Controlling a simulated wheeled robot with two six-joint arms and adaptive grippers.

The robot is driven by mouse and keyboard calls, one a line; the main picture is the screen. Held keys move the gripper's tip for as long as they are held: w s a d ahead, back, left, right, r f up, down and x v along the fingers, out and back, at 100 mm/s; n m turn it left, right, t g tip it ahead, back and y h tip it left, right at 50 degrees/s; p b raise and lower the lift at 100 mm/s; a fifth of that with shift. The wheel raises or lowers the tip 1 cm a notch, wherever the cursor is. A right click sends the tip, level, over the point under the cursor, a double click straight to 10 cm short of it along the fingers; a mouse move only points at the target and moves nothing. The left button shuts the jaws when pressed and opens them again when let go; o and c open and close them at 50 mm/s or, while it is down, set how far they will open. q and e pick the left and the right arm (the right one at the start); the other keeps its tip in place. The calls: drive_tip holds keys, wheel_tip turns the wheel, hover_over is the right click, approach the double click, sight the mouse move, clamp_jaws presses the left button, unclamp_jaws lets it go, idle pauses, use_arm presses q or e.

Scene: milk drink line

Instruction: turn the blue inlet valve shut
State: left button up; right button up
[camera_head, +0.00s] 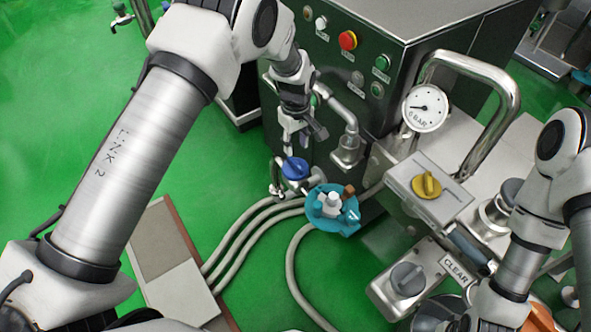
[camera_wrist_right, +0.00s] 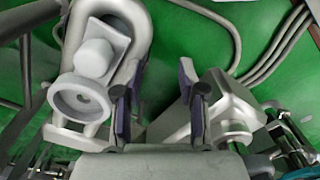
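The blue inlet valve knob (camera_head: 295,168) sits on a metal pipe fitting low at the front of the dark machine cabinet in the head view. My left gripper (camera_head: 304,138) hangs just above the knob, pointing down. Its fingers look spread, with nothing between them, and a small gap shows between them and the knob. My right gripper (camera_wrist_right: 160,100) shows in the right wrist view with its two purple-padded fingers apart and empty. In the head view the right gripper's fingers cannot be made out.
A bent metal pipe (camera_head: 340,110) stands right of the left gripper. A gauge (camera_head: 426,108), a yellow knob (camera_head: 427,186) and a grey knob (camera_head: 408,279) are at the right.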

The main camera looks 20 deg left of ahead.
sight(295, 163)
use_arm(q)
wheel_tip(295, 163, down, 8)
drive_tip(key=shift+a+r+p, duration=0.1)
drive_tip(key=shift+r+p, duration=0.15)
drive_tip(key=shift+p, duration=0.1)
clamp_jaws()
